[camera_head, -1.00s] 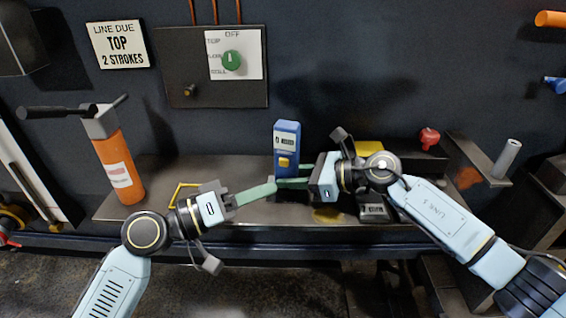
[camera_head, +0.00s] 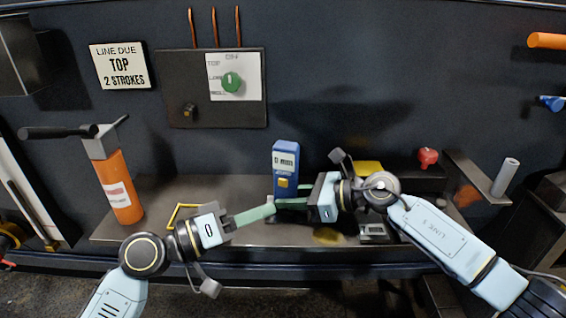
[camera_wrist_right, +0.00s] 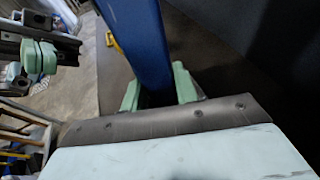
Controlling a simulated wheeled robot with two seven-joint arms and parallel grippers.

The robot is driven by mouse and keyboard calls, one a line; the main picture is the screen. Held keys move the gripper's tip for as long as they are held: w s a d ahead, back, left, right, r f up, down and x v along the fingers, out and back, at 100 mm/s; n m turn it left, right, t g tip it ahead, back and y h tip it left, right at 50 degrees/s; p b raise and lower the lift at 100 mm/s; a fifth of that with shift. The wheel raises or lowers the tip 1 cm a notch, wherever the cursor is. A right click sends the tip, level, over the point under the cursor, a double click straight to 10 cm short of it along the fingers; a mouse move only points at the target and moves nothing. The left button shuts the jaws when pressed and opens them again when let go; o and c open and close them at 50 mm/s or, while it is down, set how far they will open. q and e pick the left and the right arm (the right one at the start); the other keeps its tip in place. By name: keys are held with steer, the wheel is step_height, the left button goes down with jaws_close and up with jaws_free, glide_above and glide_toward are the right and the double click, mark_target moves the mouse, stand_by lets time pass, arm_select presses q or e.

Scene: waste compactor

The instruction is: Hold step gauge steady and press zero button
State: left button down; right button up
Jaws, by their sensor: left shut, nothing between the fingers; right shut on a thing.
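The blue step gauge (camera_head: 286,158) stands upright on the shelf, with a display that reads about "0 mm" and a yellow button (camera_head: 283,183) below it. My right gripper (camera_head: 288,196) is shut on the gauge's lower part from the right. In the right wrist view the gauge (camera_wrist_right: 140,40) is between my green right fingers (camera_wrist_right: 158,92), and the yellow button (camera_wrist_right: 112,41) shows at its side. My left gripper (camera_head: 270,209) is shut and empty, its tips just below and in front of the button, seemingly apart from it. Its tips also show in the right wrist view (camera_wrist_right: 40,58).
An orange cylinder (camera_head: 122,190) with a dark handle stands at the shelf's left. A yellow bracket (camera_head: 180,215) lies beside my left gripper. A panel with a green knob (camera_head: 231,82) is on the wall behind. A red knob (camera_head: 428,157) and grey cylinder (camera_head: 505,176) are at right.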

steer(key=shift+f, duration=0.1)
steer(key=o, duration=0.8)
